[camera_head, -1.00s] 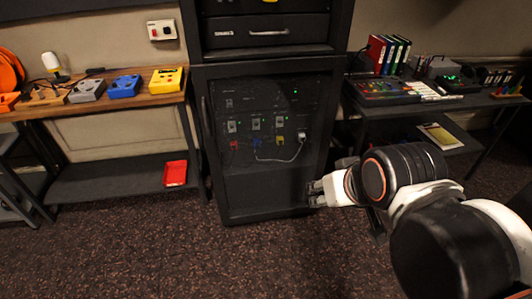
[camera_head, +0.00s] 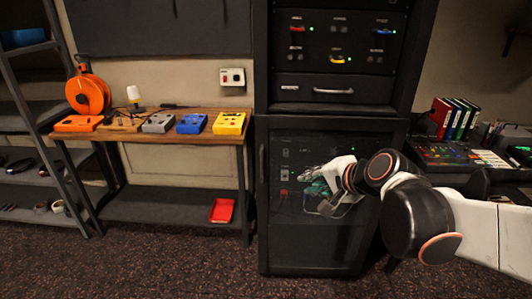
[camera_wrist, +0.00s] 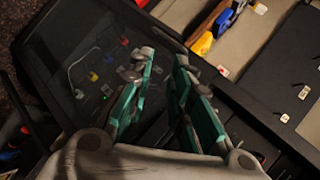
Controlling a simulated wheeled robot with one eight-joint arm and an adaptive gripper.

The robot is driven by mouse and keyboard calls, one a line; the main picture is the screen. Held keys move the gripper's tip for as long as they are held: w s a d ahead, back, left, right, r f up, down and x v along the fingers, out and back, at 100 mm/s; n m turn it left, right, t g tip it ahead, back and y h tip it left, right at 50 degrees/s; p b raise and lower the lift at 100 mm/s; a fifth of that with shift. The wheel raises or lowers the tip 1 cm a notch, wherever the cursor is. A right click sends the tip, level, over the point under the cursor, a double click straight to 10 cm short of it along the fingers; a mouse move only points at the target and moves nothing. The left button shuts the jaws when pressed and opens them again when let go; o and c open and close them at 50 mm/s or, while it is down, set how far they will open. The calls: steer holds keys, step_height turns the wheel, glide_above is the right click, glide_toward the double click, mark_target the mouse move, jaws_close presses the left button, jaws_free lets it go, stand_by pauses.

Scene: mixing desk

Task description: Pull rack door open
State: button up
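The black rack (camera_head: 388,90) stands in the middle of the head view. Its rack door (camera_head: 305,240) is the dark glazed lower front, and it looks closed. A thin upright handle (camera_head: 262,165) shows at the door's left edge. My gripper (camera_head: 310,182) is in front of the upper middle of the door, to the right of the handle. In the wrist view my gripper (camera_wrist: 163,62) has its two green-padded fingers apart with nothing between them. The door glass (camera_wrist: 70,50) shows there to the left, with coloured plugs behind it. I see no contact with the handle.
A wooden bench (camera_head: 140,137) with several coloured boxes stands left of the rack, with a red tray (camera_head: 221,211) on its lower shelf. A drawer (camera_head: 332,90) is above the door. A desk (camera_head: 450,157) with binders stands right. Carpet in front is clear.

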steer(key=w+a+f+m+t+y, duration=0.15)
steer(key=w+a+m, duration=0.3)
steer(key=w, duration=0.55)
steer(key=m+t+y+p, duration=0.1)
steer(key=m+t+y, duration=0.25)
steer(key=m, duration=1.25)
glide_toward(262, 162)
steer(key=shift+t+h, duration=0.3)
steer(key=shift+t, duration=0.1)
steer(key=b+x, duration=0.3)
steer(key=x, duration=0.6)
steer(key=shift+a+f, duration=0.2)
steer(key=shift+a, duration=0.1)
steer(key=shift+w+a+r, duration=0.1)
steer(key=shift+w+a, duration=0.25)
steer(key=shift+w, duration=0.25)
steer(key=shift+c, duration=0.5)
jaws_close()
